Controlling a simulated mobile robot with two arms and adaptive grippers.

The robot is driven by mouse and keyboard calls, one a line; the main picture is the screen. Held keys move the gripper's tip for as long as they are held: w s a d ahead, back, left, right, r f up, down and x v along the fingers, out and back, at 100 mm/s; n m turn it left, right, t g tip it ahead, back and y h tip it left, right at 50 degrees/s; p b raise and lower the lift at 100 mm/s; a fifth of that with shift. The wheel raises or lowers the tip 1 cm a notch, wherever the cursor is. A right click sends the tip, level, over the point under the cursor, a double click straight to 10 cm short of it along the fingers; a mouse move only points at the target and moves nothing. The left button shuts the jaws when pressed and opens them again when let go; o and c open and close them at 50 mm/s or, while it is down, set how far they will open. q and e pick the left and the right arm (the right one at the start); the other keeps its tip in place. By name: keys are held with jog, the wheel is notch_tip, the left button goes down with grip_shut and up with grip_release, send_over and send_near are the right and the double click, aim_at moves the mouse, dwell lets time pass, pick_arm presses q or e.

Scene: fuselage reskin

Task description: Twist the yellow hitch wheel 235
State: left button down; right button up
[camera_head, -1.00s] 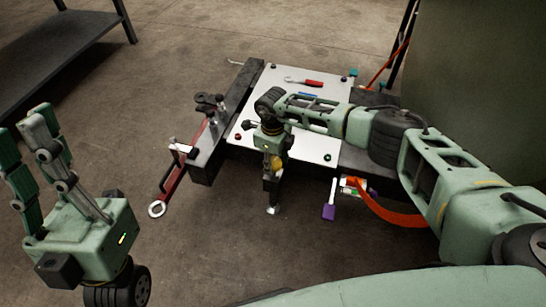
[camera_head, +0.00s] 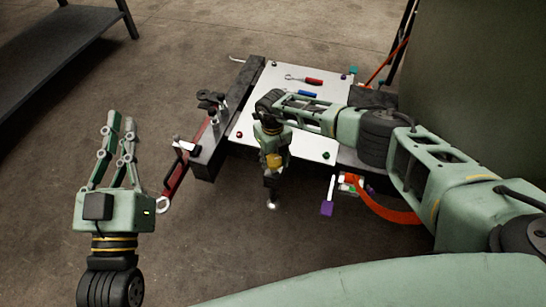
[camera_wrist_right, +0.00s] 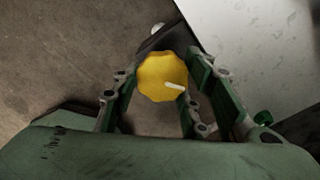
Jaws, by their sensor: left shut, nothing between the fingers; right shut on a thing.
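The yellow hitch wheel (camera_head: 274,160) is at the front edge of the cart, on the dark hitch post. In the right wrist view the wheel (camera_wrist_right: 162,76) is round with a scalloped rim and a white mark toward its lower right. My right gripper (camera_wrist_right: 163,82) is shut on the wheel, with a finger on each side of its rim. In the head view my right gripper (camera_head: 272,150) partly hides the wheel. My left gripper (camera_head: 122,122) is shut and empty, fingers pointing up, over bare floor left of the cart.
The cart's white top (camera_head: 300,130) carries a red-handled tool (camera_head: 312,82) and a blue-handled tool (camera_head: 304,94). A red bar with a ring end (camera_head: 166,204) sticks out at the left. A purple-ended tool (camera_head: 327,208) and an orange strap (camera_head: 390,212) hang at the right. A dark shelf (camera_head: 60,45) stands far left.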

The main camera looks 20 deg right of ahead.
aim_at(272, 160)
jog(key=shift+s+a+f, duration=0.2)
jog(key=shift+s+a, duration=0.05)
jog(key=shift+s, duration=0.05)
jog(key=o, duration=1.1)
jog(key=shift+w, duration=0.1)
jog(key=shift+r, duration=0.1)
jog(key=shift+w+d+r, duration=0.1)
jog(key=shift+r, duration=0.35)
notch_tip(272, 160, up, 11)
jog(key=shift+r, duration=0.1)
